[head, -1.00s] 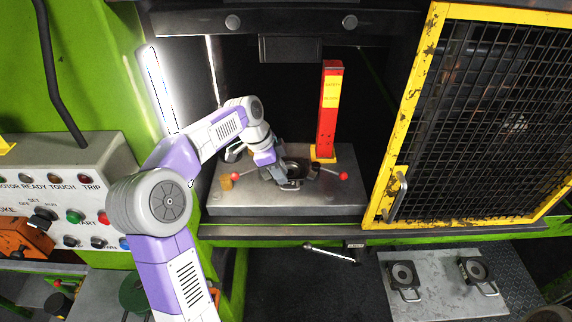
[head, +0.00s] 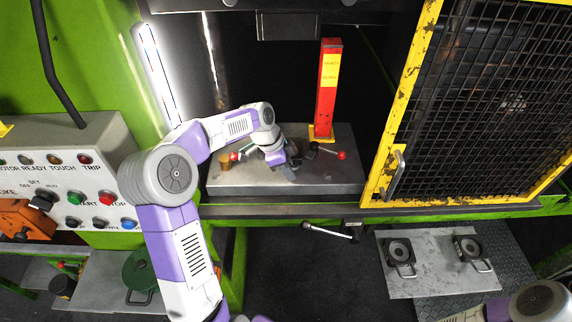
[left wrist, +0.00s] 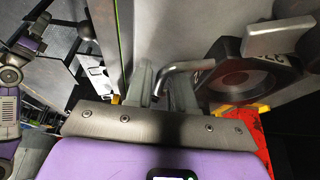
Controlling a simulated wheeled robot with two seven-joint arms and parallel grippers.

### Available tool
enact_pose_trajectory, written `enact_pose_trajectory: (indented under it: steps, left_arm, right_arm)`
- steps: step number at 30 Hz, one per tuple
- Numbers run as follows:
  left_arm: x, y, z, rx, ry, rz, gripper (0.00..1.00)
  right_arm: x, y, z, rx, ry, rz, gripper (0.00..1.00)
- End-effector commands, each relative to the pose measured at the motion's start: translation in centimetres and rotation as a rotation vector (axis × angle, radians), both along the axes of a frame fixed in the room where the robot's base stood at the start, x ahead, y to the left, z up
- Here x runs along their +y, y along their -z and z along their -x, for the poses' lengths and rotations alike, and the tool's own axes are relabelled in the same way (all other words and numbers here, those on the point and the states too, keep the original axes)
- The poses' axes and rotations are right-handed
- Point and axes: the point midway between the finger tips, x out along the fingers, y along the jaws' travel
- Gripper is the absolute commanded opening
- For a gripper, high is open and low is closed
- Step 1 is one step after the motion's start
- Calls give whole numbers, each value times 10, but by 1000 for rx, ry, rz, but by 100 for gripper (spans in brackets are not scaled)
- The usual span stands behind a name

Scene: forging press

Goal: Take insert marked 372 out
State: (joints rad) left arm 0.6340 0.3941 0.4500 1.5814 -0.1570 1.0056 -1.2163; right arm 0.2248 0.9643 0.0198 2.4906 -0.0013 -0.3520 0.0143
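The insert marked with digits that look like 37 and a partly cut-off last figure (left wrist: 262,68) is a dark block with a round bore, in the left wrist view. Its bent metal handle (left wrist: 190,66) reaches between the fingers of my left gripper (left wrist: 160,88). The fingers stand apart, with a gap around the handle. In the head view my left gripper (head: 284,168) is low over the press bed (head: 325,182) and hides most of the insert. My right gripper is out of view; only part of my right arm shows at the lower right.
A red safety prop (head: 327,95) stands behind the gripper. Red-knobbed clamps (head: 341,155) flank the insert. A yellow-framed mesh door (head: 480,90) is at right. Two other inserts (head: 398,250) (head: 468,247) lie on a metal side table (head: 430,275). A control panel (head: 70,185) is at left.

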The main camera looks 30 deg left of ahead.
Motion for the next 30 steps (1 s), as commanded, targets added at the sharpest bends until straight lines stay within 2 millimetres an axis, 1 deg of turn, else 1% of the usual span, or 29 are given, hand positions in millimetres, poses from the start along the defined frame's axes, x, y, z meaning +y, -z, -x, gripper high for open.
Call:
enact_pose_trajectory:
  steps: [5, 9, 10, 30]
  left_arm:
    - [0, 0, 0, 1, 0, 0, 23]
    - [0, 0, 0, 1, 0, 0, 2]
    - [0, 0, 0, 1, 0, 0, 0]
    - [0, 0, 0, 0, 0, 0, 0]
  right_arm:
    - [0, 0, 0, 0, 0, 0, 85]
    - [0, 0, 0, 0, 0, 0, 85]
    - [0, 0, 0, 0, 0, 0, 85]
    - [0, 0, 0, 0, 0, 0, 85]
